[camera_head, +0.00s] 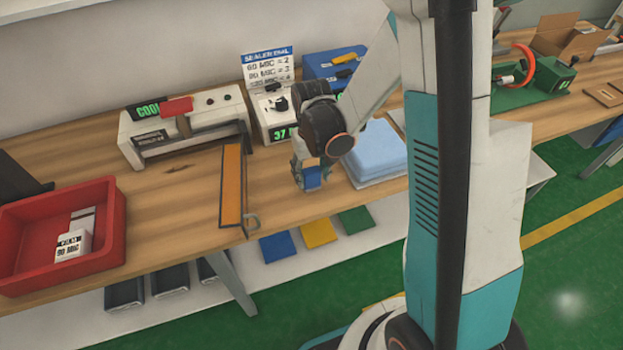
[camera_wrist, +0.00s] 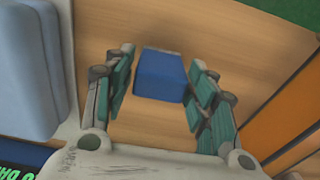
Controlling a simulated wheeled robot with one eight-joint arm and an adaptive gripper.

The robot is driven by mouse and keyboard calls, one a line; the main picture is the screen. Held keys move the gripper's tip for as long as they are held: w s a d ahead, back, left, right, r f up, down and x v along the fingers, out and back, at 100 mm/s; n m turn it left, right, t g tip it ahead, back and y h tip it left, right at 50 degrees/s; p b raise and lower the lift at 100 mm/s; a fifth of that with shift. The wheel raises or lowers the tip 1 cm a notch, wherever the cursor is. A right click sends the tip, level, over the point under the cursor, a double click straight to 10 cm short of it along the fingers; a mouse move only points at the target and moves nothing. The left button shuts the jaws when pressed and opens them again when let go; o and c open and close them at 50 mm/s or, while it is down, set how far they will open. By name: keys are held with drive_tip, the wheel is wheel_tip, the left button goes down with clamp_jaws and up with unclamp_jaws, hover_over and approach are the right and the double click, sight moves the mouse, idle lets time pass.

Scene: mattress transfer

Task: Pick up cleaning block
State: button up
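The blue cleaning block (camera_wrist: 160,75) lies on the wooden table between my gripper's two fingers in the wrist view. In the head view the block (camera_head: 313,183) shows small and partly hidden by the fingers. My gripper (camera_wrist: 161,88) is open, with one green-padded finger on each side of the block. A narrow gap shows at the left finger; I cannot tell whether the right finger touches. In the head view my gripper (camera_head: 309,178) points down at the table near its front edge.
A sealer (camera_head: 184,132) and a display box (camera_head: 272,112) are behind. A red bin (camera_head: 112,215) is far left.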

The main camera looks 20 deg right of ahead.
sight(311, 170)
drive_tip(key=c, duration=0.5)
drive_tip(key=shift+c, duration=0.2)
drive_tip(key=shift+r, duration=0.15)
wheel_tip(311, 170, up, 20)
drive_tip(key=p, duration=0.6)
